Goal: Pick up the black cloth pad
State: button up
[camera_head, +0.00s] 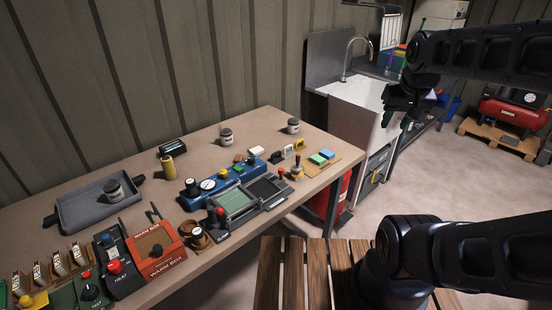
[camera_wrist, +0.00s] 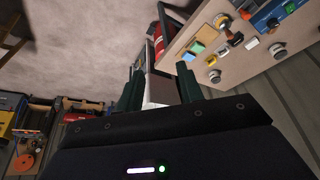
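No black cloth pad stands out for certain. A flat black panel (camera_head: 268,188) lies in a dark frame beside a green panel on the workbench (camera_head: 225,140); I cannot tell whether it is cloth. A small black block (camera_head: 172,149) with a pale label sits near the wall; its material is unclear too. My gripper (camera_head: 398,112) is in the air near the sink, right of the bench and away from these things. In the wrist view my gripper (camera_wrist: 160,85) has its two dark green fingers apart with nothing held between them.
The bench holds a blue control box (camera_head: 222,180), grey tray (camera_head: 97,203), orange warm box (camera_head: 155,248), several jars, stamps and green and blue sponges (camera_head: 322,157). A sink (camera_head: 358,92) adjoins the bench. A slatted wooden surface (camera_head: 290,275) is in front.

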jog(key=w+a+f+m+g+h, duration=0.1)
jog(key=w+a+f+m, duration=0.1)
jog(key=w+a, duration=0.7)
jog(key=w+a+f+m+g+h, duration=0.15)
jog(key=w+a, duration=0.35)
jog(key=w, duration=0.8)
jog(key=w+a+f+m+h, duration=0.15)
jog(key=w+a+f, duration=0.35)
jog(key=a+f, duration=0.65)
jog(key=w+a+f+m+h, duration=0.1)
jog(key=w+a+f+m, duration=0.3)
jog(key=a+f, duration=0.75)
jog(key=w+f, duration=0.1)
jog(key=w+d+f+n, duration=0.1)
jog(key=shift+f, duration=0.4)
jog(key=shift+s+x, duration=0.15)
jog(key=shift+x, duration=1.15)
jog(key=shift+s+x, duration=0.15)
jog(key=shift+x, duration=1.15)
jog(key=shift+c, duration=0.3)
grip_shut()
